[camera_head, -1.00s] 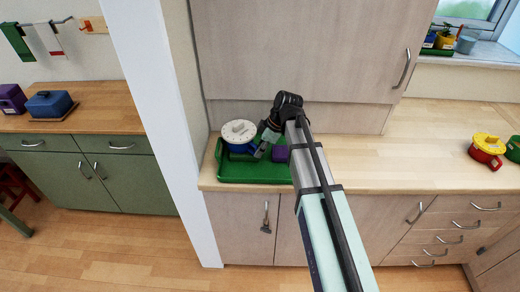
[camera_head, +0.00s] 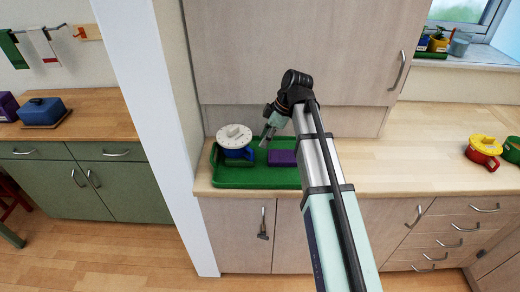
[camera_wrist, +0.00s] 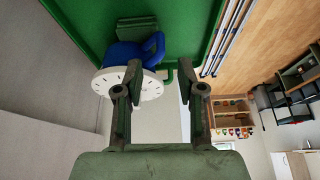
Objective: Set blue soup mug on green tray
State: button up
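The blue soup mug (camera_head: 243,153) with a broad white lid (camera_head: 235,136) stands upright at the left part of the green tray (camera_head: 238,183). In the wrist view its blue body and handle (camera_wrist: 154,46) and white lid (camera_wrist: 150,88) show beyond my fingers, against the green tray (camera_wrist: 192,22). My gripper (camera_head: 266,144) is to the right of the mug and apart from it. In the wrist view my gripper (camera_wrist: 160,78) is open, its fingers well apart with nothing held between them.
A purple block (camera_head: 281,158) lies on the tray, right of the mug. A dark green block (camera_head: 232,163) is by the mug's base. A red pot with a yellow lid (camera_head: 484,150) stands far right. The counter (camera_head: 405,155) between is clear; cupboards rise behind.

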jog(key=shift+b+v, duration=0.3)
jog(key=shift+v, duration=1.55)
